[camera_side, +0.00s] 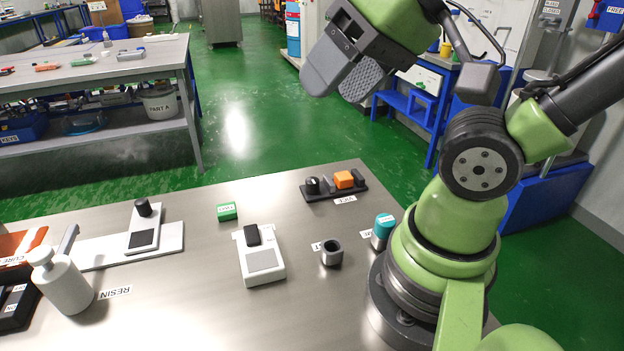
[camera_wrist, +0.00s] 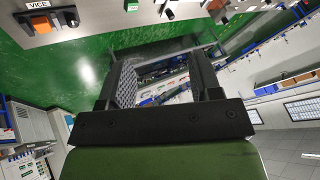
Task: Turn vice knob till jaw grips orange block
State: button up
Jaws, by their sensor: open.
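The vice (camera_side: 355,190) is a dark base near the far edge of the steel table. The orange block (camera_side: 344,180) sits on its right part, and the black round knob (camera_side: 312,185) is at its left end. A grey jaw (camera_side: 326,183) stands between them; whether it touches the block is too small to tell. My gripper (camera_side: 342,84) is open and empty, high above and beyond the vice, clear of it. In the wrist view, the open fingers (camera_wrist: 163,78) frame the floor and a far bench; the orange block (camera_wrist: 42,24) and knob (camera_wrist: 71,17) show at the top left.
A green block (camera_side: 227,211), a white device with a black top (camera_side: 262,259), a dark cup (camera_side: 332,252) and a teal-capped jar (camera_side: 383,228) stand on the table. A white pump bottle (camera_side: 66,286) is at the left. The air around my gripper is free.

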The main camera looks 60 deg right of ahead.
jog(key=n+g+h, duration=0.2)
jog(key=n+g, duration=0.5)
jog(key=n, duration=0.9)
send_over(312, 180)
notch_tip(312, 180, down, 20)
jog(key=shift+f, duration=0.1)
notch_tip(312, 180, down, 10)
jog(key=c, duration=0.9)
